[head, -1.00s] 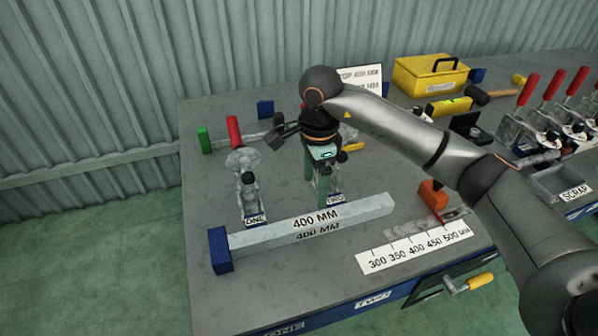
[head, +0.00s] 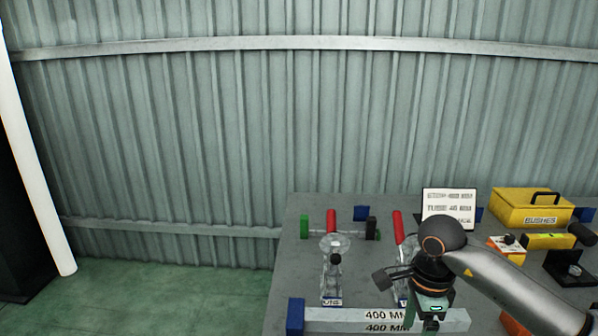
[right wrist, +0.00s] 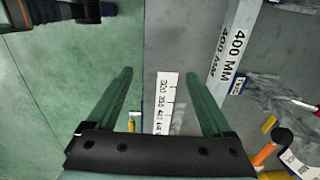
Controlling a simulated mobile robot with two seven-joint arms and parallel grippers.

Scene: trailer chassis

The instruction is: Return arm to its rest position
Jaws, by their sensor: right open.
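My right arm comes in from the right in the head view, with its wrist bent down over the front of the bench. My right gripper (right wrist: 160,73) is open in the right wrist view, its two green fingers apart with nothing between them. In the head view the gripper (head: 430,318) is partly cut by the lower edge. Below the fingers lie the bench edge and a white length scale (right wrist: 165,105). My left gripper is not in view.
A grey 400 MM bar (head: 345,318) lies by a blue block (head: 295,317) on the grey bench (head: 290,250). Red-handled clamps (head: 331,222), a sign (head: 448,203) and a yellow bushes box (head: 525,208) stand behind. The floor left of the bench is clear.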

